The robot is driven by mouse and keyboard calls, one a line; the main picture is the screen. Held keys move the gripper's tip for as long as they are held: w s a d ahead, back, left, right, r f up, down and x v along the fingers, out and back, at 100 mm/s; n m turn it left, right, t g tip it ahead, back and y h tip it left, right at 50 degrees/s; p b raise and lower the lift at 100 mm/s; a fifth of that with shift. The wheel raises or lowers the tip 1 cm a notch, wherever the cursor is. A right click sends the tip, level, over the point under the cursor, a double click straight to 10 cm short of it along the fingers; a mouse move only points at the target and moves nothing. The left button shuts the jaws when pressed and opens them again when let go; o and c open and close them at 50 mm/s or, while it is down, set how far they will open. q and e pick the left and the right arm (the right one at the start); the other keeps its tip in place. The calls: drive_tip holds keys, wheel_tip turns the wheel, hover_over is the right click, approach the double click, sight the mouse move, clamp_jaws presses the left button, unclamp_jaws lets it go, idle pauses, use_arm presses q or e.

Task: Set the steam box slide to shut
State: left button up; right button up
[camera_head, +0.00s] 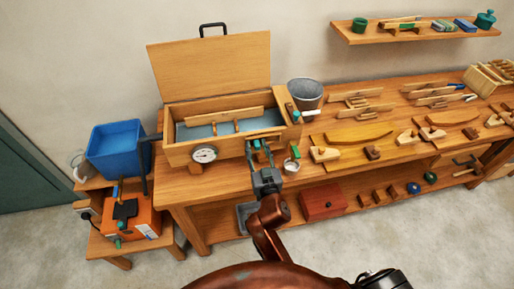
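The steam box (178,155) is a long wooden box on the workbench, its lid (212,66) raised and a round dial on its front. A wooden strip runs along the front top edge near its right end; I cannot tell whether this is the slide. My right gripper (258,146) is at the box's front right, its two fingers apart. A small green part (257,144) shows between the fingertips; whether they touch it is too small to tell. Another green knob (296,115) is at the box's right end. My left gripper is not in view.
A grey bucket (305,94) and a small metal cup (291,166) stand close to the box's right. Wooden tools and parts cover the bench to the right. A blue tank (116,150) and an orange unit (130,215) stand at left.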

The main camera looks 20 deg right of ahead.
drive_tip(key=shift+r, duration=0.35)
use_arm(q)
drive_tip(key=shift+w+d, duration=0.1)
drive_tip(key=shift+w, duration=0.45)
use_arm(e)
wheel_tip(320, 180, up, 9)
drive_tip(key=shift+r, duration=0.15)
drive_tip(key=shift+d, duration=0.1)
